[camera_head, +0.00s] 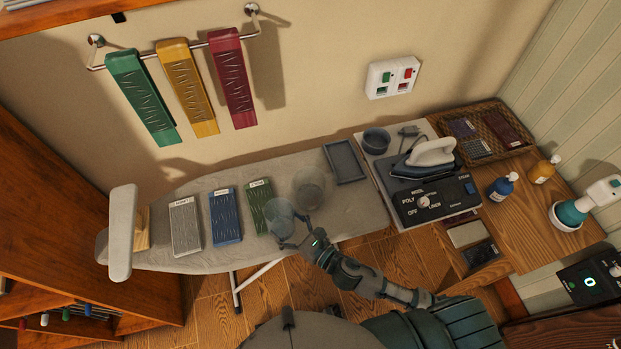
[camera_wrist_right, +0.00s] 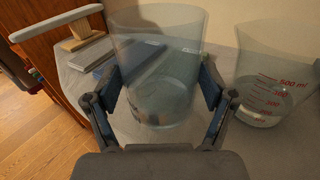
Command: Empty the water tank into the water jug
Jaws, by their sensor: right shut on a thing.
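My right gripper (camera_head: 297,240) is shut on a clear, unmarked container, which I take to be the water tank (camera_head: 279,217). In the right wrist view the tank (camera_wrist_right: 158,70) stands between the fingers (camera_wrist_right: 165,105), roughly upright, with a little clear liquid low inside. The water jug (camera_head: 309,188) is a clear vessel just behind and right of the tank on the ironing board. In the right wrist view the jug (camera_wrist_right: 272,75) shows red volume marks and some water near its bottom. I cannot tell whether the tank touches the board. My left gripper is not in view.
Grey, blue and green folded cloths (camera_head: 225,215) lie left of the tank on the ironing board (camera_head: 320,222). A grey tray (camera_head: 344,162) lies behind the jug. The iron (camera_head: 426,155) and its station (camera_head: 436,203) stand to the right. Bottles (camera_head: 501,187) stand beyond.

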